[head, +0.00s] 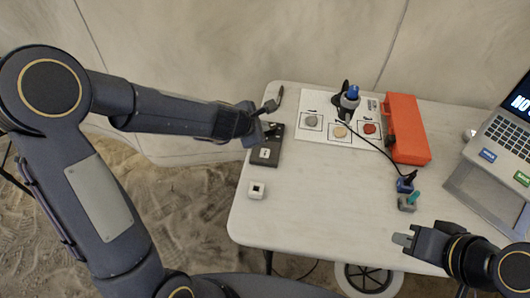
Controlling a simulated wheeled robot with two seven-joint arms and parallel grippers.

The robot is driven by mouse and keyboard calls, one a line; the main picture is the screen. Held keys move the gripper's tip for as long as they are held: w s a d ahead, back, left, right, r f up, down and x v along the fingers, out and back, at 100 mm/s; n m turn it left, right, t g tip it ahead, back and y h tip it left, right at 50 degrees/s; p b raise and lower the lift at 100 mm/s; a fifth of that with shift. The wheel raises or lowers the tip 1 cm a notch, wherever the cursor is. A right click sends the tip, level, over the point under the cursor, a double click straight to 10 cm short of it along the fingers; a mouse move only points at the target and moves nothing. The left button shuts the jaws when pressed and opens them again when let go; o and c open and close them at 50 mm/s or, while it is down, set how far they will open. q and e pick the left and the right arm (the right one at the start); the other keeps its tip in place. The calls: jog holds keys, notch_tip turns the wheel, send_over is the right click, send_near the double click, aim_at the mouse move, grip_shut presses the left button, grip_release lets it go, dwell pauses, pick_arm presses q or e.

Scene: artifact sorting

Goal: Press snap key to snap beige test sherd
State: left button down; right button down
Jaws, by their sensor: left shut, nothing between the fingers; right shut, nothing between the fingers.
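A dark box (263,158) with a pale square key on its top lies near the table's left edge. A small white block with a dark square centre (256,190) sits in front of it; I cannot tell which of these is the snap key. A beige sherd (340,131) lies in the middle square of a white printed mat (312,104), between a grey sherd (311,121) and a red one (369,128). My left gripper (267,125) is shut and empty over the dark box's far end. My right gripper (402,240) is shut and empty at the table's front right.
A black stand with a blue top (350,94) stands on the mat. An orange case (406,130) is right of it, and a laptop (508,131) is at the far right. Small blue and green-handled items (408,202) stand near the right gripper. The table's front middle is clear.

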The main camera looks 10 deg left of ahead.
pick_arm(q)
jog(key=b, duration=0.9)
send_near(266, 151)
jog(key=w+f, duration=0.1)
jog(key=w+d, duration=0.1)
jog(key=w, duration=0.1)
jog(key=w+d+f, duration=0.1)
jog(key=w, duration=0.1)
jog(key=shift+d+f, duration=0.1)
jog(key=shift+f, duration=0.25)
dwell(0.7)
jog(key=shift+f, duration=0.4)
jog(key=shift+s+f+b, duration=0.1)
jog(key=shift+f+b, duration=0.35)
jog(key=shift+b, duration=0.1)
dwell(0.4)
jog(key=shift+s+f, duration=0.1)
jog(key=shift+f, duration=0.1)
jog(key=shift+r, duration=0.1)
dwell(0.4)
